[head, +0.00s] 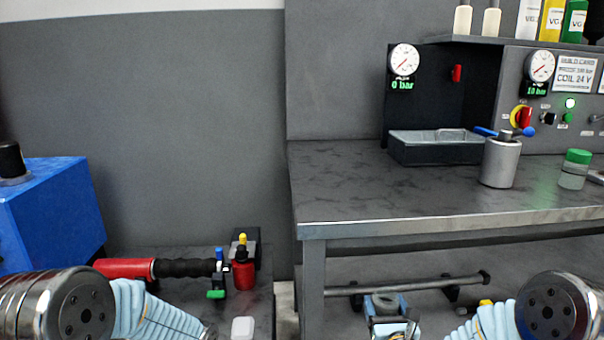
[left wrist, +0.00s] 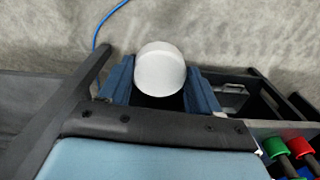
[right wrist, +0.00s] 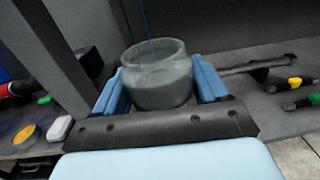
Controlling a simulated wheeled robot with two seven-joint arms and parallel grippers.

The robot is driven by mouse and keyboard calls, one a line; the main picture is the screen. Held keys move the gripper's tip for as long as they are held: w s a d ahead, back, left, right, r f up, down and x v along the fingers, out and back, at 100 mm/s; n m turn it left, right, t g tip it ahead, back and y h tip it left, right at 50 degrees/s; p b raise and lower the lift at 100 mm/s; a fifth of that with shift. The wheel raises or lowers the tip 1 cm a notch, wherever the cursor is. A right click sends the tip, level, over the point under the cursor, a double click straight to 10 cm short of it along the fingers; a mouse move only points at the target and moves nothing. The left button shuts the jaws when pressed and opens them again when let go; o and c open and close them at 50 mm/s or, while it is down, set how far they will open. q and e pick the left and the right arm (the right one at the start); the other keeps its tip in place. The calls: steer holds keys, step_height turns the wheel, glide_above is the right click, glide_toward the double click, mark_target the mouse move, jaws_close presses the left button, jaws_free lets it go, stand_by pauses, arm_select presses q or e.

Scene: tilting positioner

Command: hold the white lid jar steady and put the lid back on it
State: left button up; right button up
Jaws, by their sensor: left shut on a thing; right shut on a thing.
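The left gripper's fingers are out of the head view. The lid and jar are apart.
The steel bench (head: 430,205) carries a grey cylinder (head: 500,162), a green-capped jar (head: 575,170) and a black tray (head: 437,150). A low surface at left holds a red-and-black tool (head: 150,268) and a small white block (head: 243,328). A bar lies under the bench.

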steer(key=shift+d+r, duration=0.2)
steer(key=shift+r, duration=0.45)
steer(key=s+a+f+n+g+y, duration=0.2)
steer(key=s+a+f+n+y, duration=0.2)
steer(key=a+f, duration=0.3)
steer(key=s+a+f+n+g+y, duration=0.2)
steer(key=s+a+f+n+y, duration=0.1)
steer(key=a+f+y, duration=0.4)
steer(key=shift+s+a+f+n, duration=0.25)
steer(key=shift+s+a+n, duration=0.25)
steer(key=shift+a, duration=0.4)
steer(key=shift+s, duration=0.1)
arm_select(q)
steer(key=w+d+r+n, duration=0.2)
steer(key=d+r, duration=0.5)
steer(key=d, duration=0.5)
steer(key=w+d+r+n, duration=0.2)
steer(key=d+r, duration=0.6)
steer(key=d, duration=0.5)
steer(key=shift+w, duration=0.9)
